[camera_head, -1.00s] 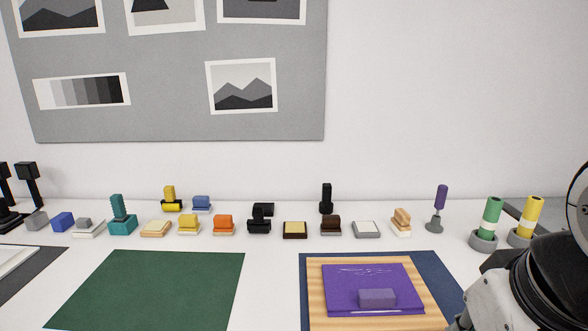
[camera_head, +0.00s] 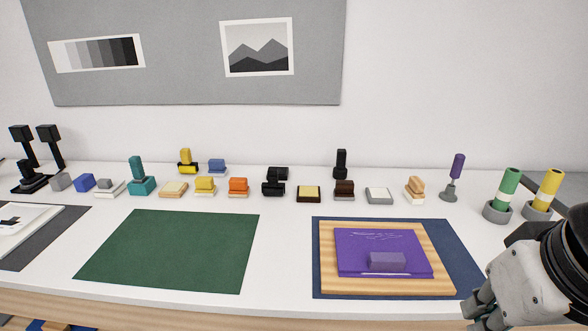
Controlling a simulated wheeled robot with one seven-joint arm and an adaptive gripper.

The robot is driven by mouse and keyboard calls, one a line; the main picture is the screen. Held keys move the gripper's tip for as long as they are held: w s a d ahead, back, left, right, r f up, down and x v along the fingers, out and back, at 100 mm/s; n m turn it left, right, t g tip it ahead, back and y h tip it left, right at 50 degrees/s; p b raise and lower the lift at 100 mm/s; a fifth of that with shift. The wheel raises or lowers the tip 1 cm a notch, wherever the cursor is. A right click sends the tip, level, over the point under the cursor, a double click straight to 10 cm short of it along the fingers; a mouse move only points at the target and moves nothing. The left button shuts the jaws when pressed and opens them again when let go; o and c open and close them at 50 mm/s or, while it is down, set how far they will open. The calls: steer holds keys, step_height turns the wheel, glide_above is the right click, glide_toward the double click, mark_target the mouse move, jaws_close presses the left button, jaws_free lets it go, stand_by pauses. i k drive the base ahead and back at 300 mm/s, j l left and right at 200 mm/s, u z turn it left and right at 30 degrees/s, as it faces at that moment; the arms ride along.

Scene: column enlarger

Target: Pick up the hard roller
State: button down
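Two roller-like tools stand in the back row of the white table. One has a yellow upright handle over a black cylinder, the yellow-handled roller (camera_head: 187,163). The other is an all-black roller (camera_head: 274,182) right of it. I cannot tell which is the hard roller; neither has a readable label. My gripper (camera_head: 482,317) shows only partly at the lower right edge, below my arm, right of and in front of the navy mat and well apart from both rollers. Its fingertips are not clear, and I cannot see whether it is open.
A green mat (camera_head: 170,250) lies front left. A navy mat (camera_head: 456,262) bears a wooden board (camera_head: 328,285) with a purple sheet and block. Several small blocks crowd the back row. A purple-handled tool (camera_head: 457,168) and green and yellow cylinders (camera_head: 507,188) stand right.

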mark_target(273, 187)
steer(key=i+j, duration=0.2)
steer(key=j, duration=0.2)
steer(key=i+j, duration=0.45)
steer(key=j, duration=0.3)
steer(key=i+j, duration=0.2)
steer(key=j, duration=0.2)
